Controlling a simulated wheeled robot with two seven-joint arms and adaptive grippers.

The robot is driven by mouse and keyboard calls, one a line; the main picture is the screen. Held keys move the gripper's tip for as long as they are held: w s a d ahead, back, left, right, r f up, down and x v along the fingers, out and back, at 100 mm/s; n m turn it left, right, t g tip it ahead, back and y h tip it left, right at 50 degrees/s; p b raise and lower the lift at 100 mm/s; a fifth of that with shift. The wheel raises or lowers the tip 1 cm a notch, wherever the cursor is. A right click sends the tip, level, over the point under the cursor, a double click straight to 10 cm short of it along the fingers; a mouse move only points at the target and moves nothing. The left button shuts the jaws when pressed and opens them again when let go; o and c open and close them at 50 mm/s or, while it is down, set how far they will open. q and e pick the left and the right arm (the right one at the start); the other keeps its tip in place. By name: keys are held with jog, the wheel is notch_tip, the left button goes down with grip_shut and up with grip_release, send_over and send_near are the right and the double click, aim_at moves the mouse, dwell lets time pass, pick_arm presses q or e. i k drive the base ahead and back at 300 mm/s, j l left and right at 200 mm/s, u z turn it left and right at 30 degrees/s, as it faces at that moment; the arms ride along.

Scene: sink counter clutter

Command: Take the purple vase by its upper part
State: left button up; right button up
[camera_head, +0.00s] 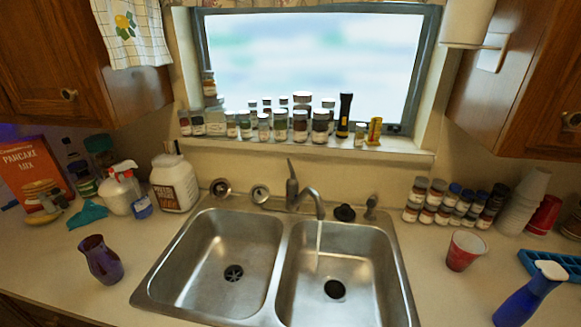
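A dark purple vase (101,259) stands upright on the counter at the left, near the front edge and left of the sink. It has a rounded body, a narrower neck and a flared top. Nothing touches it, and its upper part is clear. Neither of my grippers shows in the head view.
A steel double sink (283,228) with a faucet (304,195) fills the middle. A teal object (88,214), a white container (174,183) and a pancake mix box (35,176) stand behind the vase.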

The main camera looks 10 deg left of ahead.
aim_at(104, 264)
jog(key=k+j+u, duration=0.1)
jog(key=u, duration=0.3)
jog(key=k+j+u, duration=0.1)
jog(key=u, duration=0.25)
jog(key=j+u, duration=0.2)
jog(key=u, duration=0.2)
jog(key=k+j+u, duration=0.1)
jog(key=u, duration=0.25)
jog(key=j, duration=0.1)
